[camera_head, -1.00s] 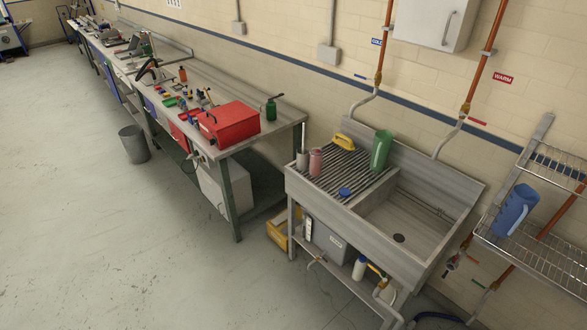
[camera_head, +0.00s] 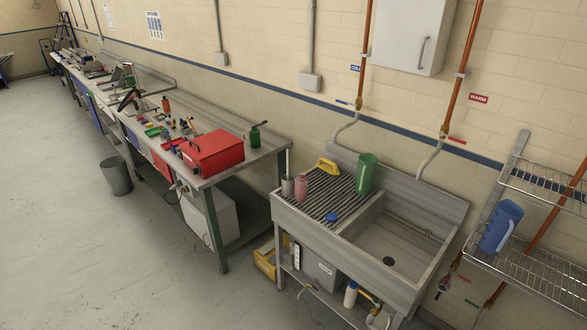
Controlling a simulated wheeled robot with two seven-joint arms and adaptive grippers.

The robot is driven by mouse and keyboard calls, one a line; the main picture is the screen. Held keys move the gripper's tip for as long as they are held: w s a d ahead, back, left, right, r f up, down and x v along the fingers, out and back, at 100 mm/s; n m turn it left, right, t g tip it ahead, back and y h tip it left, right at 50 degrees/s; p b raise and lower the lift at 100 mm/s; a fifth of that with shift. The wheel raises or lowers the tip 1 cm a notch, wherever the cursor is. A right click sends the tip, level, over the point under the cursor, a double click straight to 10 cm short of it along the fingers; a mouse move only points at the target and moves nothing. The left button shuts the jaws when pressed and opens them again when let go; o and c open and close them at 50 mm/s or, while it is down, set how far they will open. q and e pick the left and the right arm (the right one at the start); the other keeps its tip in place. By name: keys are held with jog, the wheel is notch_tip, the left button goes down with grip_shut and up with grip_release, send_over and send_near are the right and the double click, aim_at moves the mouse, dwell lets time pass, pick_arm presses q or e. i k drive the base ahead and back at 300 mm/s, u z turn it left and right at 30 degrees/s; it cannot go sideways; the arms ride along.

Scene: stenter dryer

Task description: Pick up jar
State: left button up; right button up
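No object is plainly marked as the jar. The closest candidate is a small pink cylindrical container (camera_head: 302,187), upright on the ribbed drainboard (camera_head: 318,208) at the left of the sink. A grey cylinder (camera_head: 288,187) with a thin upright rod stands just left of it. A round blue item (camera_head: 332,217), perhaps a lid, lies in front and to the right. A tall green container (camera_head: 365,175) stands at the back of the drainboard near the basin. Neither of my grippers is in view.
The sink basin (camera_head: 395,235) looks empty. A yellow brush-like item (camera_head: 328,166) lies behind the containers. A workbench with a red toolbox (camera_head: 213,152) stands left. Floor (camera_head: 90,250) in front is clear.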

aim_at(302, 181)
jog(key=z, duration=0.15)
jog(key=i, duration=0.8)
jog(key=u, duration=0.15)
